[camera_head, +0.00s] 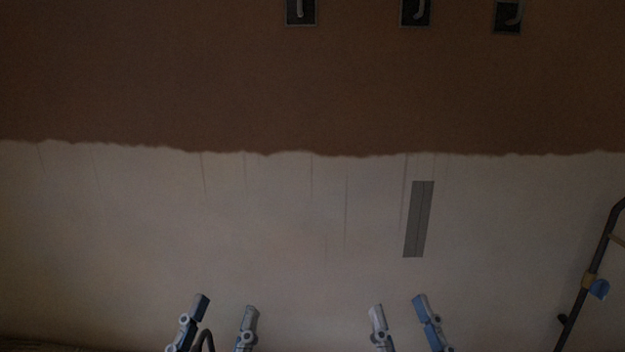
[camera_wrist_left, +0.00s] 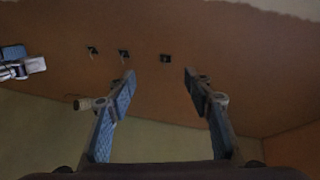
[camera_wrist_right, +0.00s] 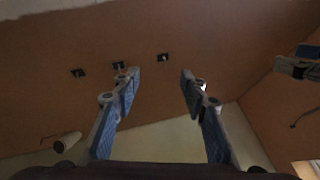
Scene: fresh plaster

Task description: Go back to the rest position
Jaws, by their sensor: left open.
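My left gripper (camera_head: 224,308) is at the bottom of the head view, left of centre, in front of the pale lower wall. Its two fingers are apart with nothing between them, as the left wrist view (camera_wrist_left: 158,75) also shows. My right gripper (camera_head: 398,306) is at the bottom, right of centre. Its fingers are also apart and empty, as the right wrist view (camera_wrist_right: 161,76) shows. Both grippers are at about the same height, with a gap between them. My arms are mostly out of the head view.
The wall is brown above and pale plaster (camera_head: 130,230) below a wavy edge. A grey rectangular strip (camera_head: 418,219) shows against the pale part. Dark square boxes (camera_head: 301,12) (camera_head: 416,12) (camera_head: 508,15) sit high up. A dark pole with a blue piece (camera_head: 598,289) stands at right.

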